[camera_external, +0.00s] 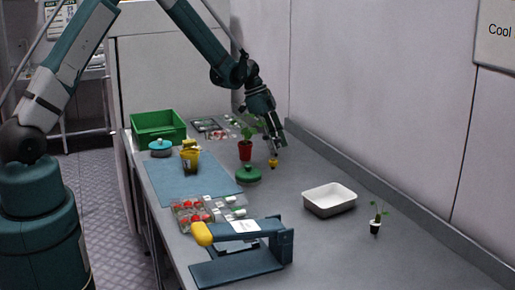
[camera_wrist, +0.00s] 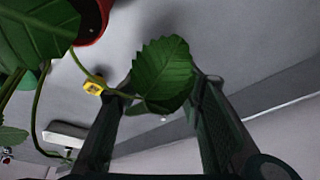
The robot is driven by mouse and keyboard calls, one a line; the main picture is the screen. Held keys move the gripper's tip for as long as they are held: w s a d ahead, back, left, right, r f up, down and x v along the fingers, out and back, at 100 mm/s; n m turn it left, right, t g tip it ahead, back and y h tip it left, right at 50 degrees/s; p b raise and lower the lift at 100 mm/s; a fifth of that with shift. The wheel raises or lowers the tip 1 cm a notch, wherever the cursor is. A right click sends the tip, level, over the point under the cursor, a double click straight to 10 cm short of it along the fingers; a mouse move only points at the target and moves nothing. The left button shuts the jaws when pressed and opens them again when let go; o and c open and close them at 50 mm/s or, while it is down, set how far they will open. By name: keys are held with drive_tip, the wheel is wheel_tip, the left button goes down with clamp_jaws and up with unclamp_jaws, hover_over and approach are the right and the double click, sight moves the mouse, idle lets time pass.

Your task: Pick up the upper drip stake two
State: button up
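A small yellow piece (camera_external: 273,162) shows just below my gripper (camera_external: 277,143) in the external view; I cannot tell whether it is a drip stake. In the wrist view a yellow piece (camera_wrist: 93,87) lies beside a thin green stem, left of my left finger. My gripper (camera_wrist: 165,92) is open there, its two dark fingers apart. A green leaf (camera_wrist: 165,70) shows between the fingertips and hides part of the space. The red pot (camera_external: 245,150) with a leafy plant (camera_external: 250,131) stands just left of my gripper. No drip stake is clearly recognisable.
A green crate (camera_external: 157,117), green-lidded pot (camera_external: 248,174), blue-lidded pot (camera_external: 161,146) and yellow cup (camera_external: 190,158) stand left. Berry punnets (camera_external: 197,212) and a blue device (camera_external: 238,232) are in front. A white tray (camera_external: 329,193) and small potted plant (camera_external: 376,225) stand right, with bare bench between.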

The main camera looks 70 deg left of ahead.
sight(276, 138)
idle(0.4)
drive_tip(key=c, duration=0.9)
drive_tip(key=shift+c, duration=0.2)
drive_tip(key=shift+r, duration=0.15)
drive_tip(key=shift+r, duration=4.9)
